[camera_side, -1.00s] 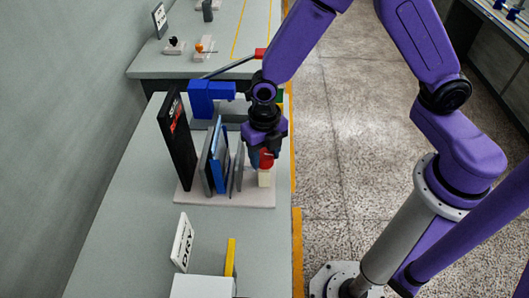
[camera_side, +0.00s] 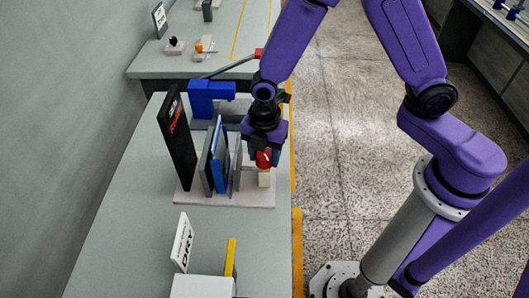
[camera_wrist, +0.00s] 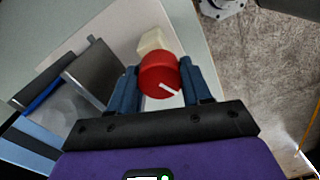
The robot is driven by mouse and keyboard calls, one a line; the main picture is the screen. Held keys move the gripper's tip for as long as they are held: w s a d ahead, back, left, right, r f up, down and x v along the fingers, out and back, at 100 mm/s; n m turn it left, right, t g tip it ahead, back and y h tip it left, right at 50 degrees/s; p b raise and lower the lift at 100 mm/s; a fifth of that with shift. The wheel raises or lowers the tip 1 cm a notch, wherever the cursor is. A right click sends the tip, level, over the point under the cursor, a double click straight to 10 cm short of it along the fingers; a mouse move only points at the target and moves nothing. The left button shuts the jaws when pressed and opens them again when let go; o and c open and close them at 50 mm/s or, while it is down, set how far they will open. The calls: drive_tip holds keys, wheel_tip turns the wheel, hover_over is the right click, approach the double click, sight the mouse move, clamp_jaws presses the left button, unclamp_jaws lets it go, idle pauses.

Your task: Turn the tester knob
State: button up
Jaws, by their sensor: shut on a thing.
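The tester knob is a red round knob (camera_wrist: 159,76) with a white pointer line on its face. In the wrist view it sits between the two blue fingers of my gripper (camera_wrist: 161,86), which is shut on it. The pointer line slants toward the lower right in that view. In the side view the knob (camera_side: 264,158) shows as a small red patch under my gripper (camera_side: 264,150), which points down. A cream block (camera_side: 265,179) stands by the knob; its top also shows in the wrist view (camera_wrist: 154,41).
Beside the knob on a pale base plate (camera_side: 240,199) stand upright grey and blue panels (camera_side: 218,155) and a tall black panel (camera_side: 177,137). A blue clamp-like part (camera_side: 203,98) is behind. A "DRY" sign (camera_side: 183,243) and a yellow strip (camera_side: 231,257) stand in front.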

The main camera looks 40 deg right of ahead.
drive_tip(key=m, duration=0.5)
drive_tip(key=shift+d+m, duration=0.1)
drive_tip(key=shift+m, duration=0.2)
drive_tip(key=m, duration=0.9)
drive_tip(key=shift+m, duration=0.4)
drive_tip(key=m, duration=0.5)
drive_tip(key=shift+m, duration=0.3)
drive_tip(key=m, duration=0.9)
drive_tip(key=shift+s+m, duration=0.1)
drive_tip(key=shift+m, duration=0.3)
drive_tip(key=m, duration=0.5)
drive_tip(key=shift+a+m, duration=0.2)
drive_tip(key=shift+m, duration=2.3)
